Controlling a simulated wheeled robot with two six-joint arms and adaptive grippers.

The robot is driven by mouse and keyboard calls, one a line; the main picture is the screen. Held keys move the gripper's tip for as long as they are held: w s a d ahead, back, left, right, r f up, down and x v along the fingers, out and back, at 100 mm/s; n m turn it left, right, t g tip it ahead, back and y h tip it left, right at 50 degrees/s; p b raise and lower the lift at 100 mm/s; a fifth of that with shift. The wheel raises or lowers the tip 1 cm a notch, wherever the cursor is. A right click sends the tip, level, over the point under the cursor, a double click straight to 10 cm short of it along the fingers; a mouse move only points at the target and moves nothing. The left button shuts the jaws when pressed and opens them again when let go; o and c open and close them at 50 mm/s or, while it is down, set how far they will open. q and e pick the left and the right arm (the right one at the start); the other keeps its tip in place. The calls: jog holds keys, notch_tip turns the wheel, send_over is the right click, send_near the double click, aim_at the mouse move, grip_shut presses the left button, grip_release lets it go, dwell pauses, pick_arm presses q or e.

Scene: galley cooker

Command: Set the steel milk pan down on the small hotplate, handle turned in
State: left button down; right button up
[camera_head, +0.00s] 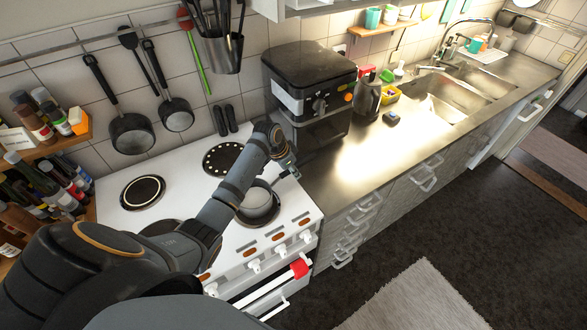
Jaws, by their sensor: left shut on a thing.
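The steel milk pan (260,207) is over the front right part of the white cooker top (187,170), partly hidden by my left forearm. My left gripper (288,168) is at the pan's far right side, shut on what looks like its handle, which is mostly hidden. I cannot tell whether the pan's base touches the cooker. Any hotplate under the pan is hidden. A dark hotplate with a pale ring (142,192) is at the back left and a dotted one (222,158) at the back right. Another dark plate at the front left is mostly behind my arm. My right gripper is not in view.
A black air fryer (310,95) stands on the steel worktop (370,163), just beyond the cooker's right side. A kettle (367,97) is farther right. Pans (132,135) and utensils hang on the wall behind. A red cloth (300,268) is on the oven rail.

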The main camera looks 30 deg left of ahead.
aim_at(282, 174)
pick_arm(q)
jog(key=shift+f, duration=0.2)
jog(key=c, duration=1.2)
grip_release()
jog(key=shift+d, duration=0.1)
jog(key=b+v, duration=0.2)
jog(key=v, duration=1)
